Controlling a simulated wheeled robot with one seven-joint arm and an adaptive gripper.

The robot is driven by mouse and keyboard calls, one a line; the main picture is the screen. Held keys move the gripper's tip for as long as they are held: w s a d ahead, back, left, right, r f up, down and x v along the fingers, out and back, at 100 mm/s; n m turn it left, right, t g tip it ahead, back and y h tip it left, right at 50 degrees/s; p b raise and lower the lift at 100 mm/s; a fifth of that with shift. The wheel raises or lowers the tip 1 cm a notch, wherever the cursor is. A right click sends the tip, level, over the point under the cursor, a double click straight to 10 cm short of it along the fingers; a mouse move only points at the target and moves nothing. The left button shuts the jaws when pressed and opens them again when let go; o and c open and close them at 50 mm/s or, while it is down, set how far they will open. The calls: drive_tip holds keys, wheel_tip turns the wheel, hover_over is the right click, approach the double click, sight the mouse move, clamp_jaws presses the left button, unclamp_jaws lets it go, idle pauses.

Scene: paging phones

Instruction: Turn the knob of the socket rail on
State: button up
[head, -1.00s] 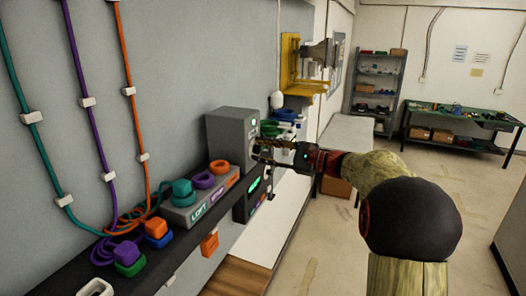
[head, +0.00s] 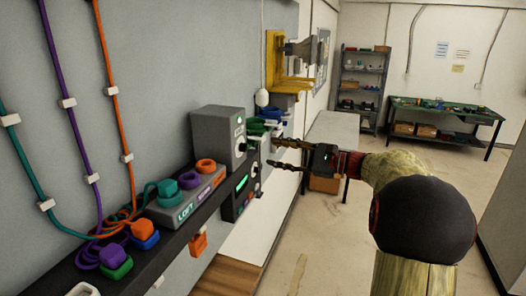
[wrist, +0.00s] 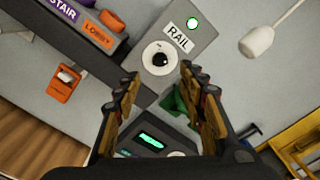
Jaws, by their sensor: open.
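The socket rail's control is a grey box (head: 212,135) labelled RAIL on the wall shelf. Its round pale knob (head: 241,147) with a dark centre shows on the front face, and also in the wrist view (wrist: 157,60). A lamp (wrist: 193,23) above the RAIL label is lit green. My gripper (head: 272,152) is open and empty, to the right of the box and clear of the knob in the head view. In the wrist view the knob lies just beyond and between the fingertips (wrist: 161,77). Which way the knob points is unclear.
A grey unit with coloured rings (head: 188,203) sits left on the shelf (head: 135,262). A dark panel with a green display (wrist: 148,141) is below the box. Floor at right is clear.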

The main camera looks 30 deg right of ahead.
drive_tip(key=shift+v, duration=1.15)
